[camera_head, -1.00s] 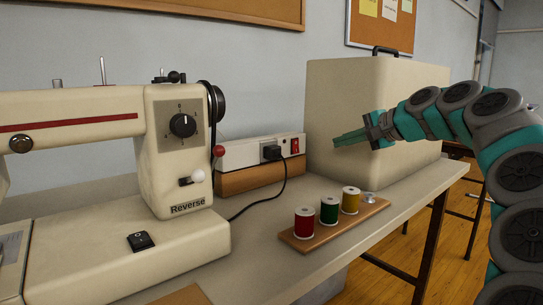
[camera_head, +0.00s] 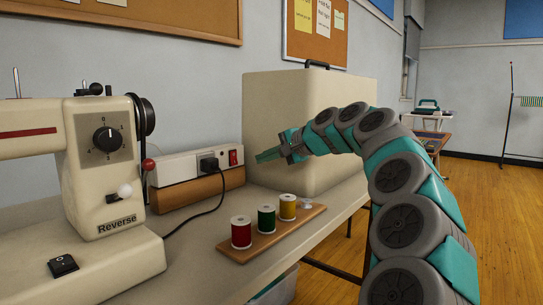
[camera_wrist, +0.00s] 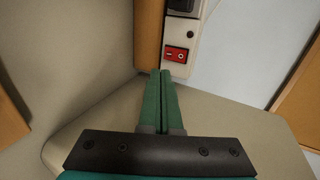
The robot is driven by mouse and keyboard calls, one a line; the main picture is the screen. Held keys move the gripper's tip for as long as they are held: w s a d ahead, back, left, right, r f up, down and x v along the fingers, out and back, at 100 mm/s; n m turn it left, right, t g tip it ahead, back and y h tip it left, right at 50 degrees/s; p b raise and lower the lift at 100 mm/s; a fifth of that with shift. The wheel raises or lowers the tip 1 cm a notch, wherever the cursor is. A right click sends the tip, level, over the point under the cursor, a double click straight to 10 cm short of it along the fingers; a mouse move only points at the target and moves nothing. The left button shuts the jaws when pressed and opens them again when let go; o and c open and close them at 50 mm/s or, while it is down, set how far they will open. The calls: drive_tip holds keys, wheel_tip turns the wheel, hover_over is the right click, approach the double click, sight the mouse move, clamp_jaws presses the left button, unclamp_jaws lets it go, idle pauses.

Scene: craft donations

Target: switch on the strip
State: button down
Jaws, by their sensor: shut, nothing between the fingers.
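The white power strip (camera_head: 178,167) lies on a wooden block at the back of the table, against the wall. Its red rocker switch (camera_head: 233,157) is at the right end, beside a black plug (camera_head: 209,164). The switch also shows in the wrist view (camera_wrist: 177,54), just beyond my fingertips; which way it is rocked I cannot tell. My gripper (camera_head: 257,159) is shut and empty, its green fingers pointing left toward the switch, in front of the cream case. In the wrist view the fingers (camera_wrist: 160,73) lie together, their tips appearing just short of the switch. I see no clear contact.
A cream sewing machine (camera_head: 110,250) stands left. A wooden rack (camera_head: 270,241) with red, green and yellow spools is in front of the strip. A large cream case (camera_head: 300,110) stands behind my gripper. A black cord (camera_head: 196,215) runs from the plug along the table.

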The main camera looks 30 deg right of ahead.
sight(235, 159)
drive_tip(key=x, duration=0.7)
drive_tip(key=shift+w+r, duration=0.2)
drive_tip(key=shift+w, duration=0.05)
drive_tip(key=shift+w+a, duration=0.3)
drive_tip(key=shift+w, duration=0.35)
drive_tip(key=shift+w, duration=0.1)
drive_tip(key=shift+r+p, duration=0.85)
drive_tip(key=shift+p, duration=0.15)
drive_tip(key=shift+f, duration=0.1)
